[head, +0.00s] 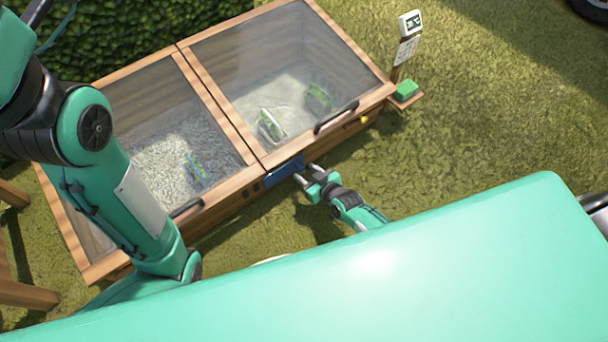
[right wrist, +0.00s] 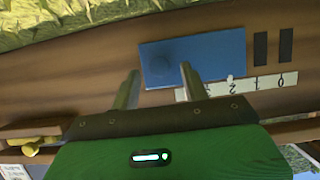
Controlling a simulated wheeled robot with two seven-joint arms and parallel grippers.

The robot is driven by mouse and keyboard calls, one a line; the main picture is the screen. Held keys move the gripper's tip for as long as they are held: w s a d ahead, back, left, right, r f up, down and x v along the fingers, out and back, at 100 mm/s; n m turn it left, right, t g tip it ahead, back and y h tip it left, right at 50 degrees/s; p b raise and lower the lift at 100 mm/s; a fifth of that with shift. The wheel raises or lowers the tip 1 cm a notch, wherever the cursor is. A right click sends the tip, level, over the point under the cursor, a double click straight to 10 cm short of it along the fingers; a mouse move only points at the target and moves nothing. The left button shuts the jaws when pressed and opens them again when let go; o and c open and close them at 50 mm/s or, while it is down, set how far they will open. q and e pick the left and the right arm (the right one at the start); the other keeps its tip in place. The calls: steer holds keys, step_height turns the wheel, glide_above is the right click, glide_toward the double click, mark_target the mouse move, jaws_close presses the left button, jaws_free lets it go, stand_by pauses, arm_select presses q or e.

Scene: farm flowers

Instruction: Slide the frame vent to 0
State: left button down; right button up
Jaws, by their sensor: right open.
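The frame vent is a blue slide plate (head: 285,172) on the front board of the wooden cold frame. Two dark slots (right wrist: 272,47) lie uncovered right of the plate.
The cold frame (head: 222,196) has two glazed lids, both down, with black handles (head: 336,117). A sign post (head: 408,50) and a small shelf with a green block (head: 407,90) stand at its right end. Grass (head: 470,120) lies open to the right.

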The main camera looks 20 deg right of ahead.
steer(key=shift+b+x, duration=0.3)
steer(key=shift+x, duration=0.7)
jaws_close()
